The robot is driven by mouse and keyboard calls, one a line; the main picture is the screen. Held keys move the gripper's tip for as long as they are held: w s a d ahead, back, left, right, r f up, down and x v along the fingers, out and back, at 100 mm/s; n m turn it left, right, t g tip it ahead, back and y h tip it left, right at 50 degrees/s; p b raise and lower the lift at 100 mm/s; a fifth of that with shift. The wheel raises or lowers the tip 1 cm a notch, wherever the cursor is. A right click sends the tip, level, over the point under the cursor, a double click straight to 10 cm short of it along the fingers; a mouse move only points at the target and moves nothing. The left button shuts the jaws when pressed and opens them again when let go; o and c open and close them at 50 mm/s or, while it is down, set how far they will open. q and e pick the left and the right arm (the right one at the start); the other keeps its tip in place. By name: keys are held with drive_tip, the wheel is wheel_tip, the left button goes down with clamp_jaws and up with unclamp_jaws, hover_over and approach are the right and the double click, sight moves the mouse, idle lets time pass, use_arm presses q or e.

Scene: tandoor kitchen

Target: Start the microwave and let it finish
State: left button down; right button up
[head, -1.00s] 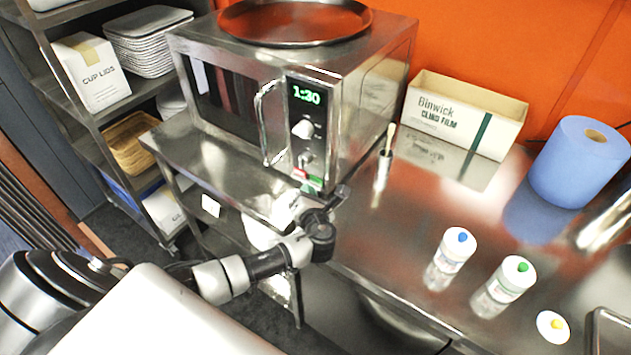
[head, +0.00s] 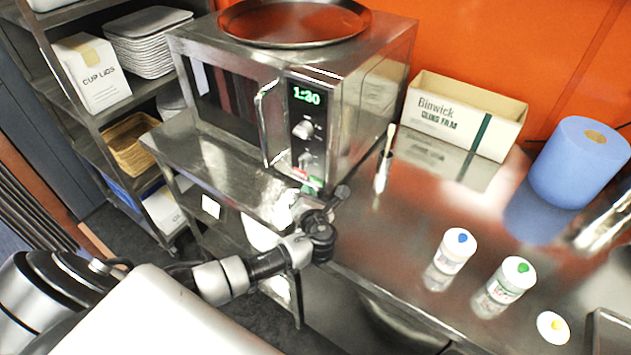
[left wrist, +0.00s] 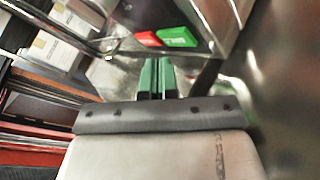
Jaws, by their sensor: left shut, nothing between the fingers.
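The steel microwave (head: 355,110) stands on the counter with its door shut and a vertical bar handle. Its green display (head: 306,95) appears to read 1:30. Below the knobs, a red button (head: 299,174) and a green button (head: 316,183) sit at the panel's bottom; in the left wrist view, the red button (left wrist: 147,38) and green button (left wrist: 177,37) lie just beyond the fingertips. My left gripper (head: 308,200) is just below and in front of these buttons. Its green fingers (left wrist: 156,70) are shut and empty, with a visible gap to the buttons. My right gripper is out of view.
A round tray (head: 295,40) lies on the microwave. Right of it are a brush-like tool in a holder (head: 382,172), a cling film box (head: 465,112) and a blue roll (head: 580,170). Capped bottles (head: 455,248) stand nearer. A shelf rack (head: 88,125) is at left.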

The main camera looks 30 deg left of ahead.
use_arm(q)
drive_tip(key=shift+w, duration=0.1)
idle(0.7)
drive_tip(key=shift+w, duration=0.35)
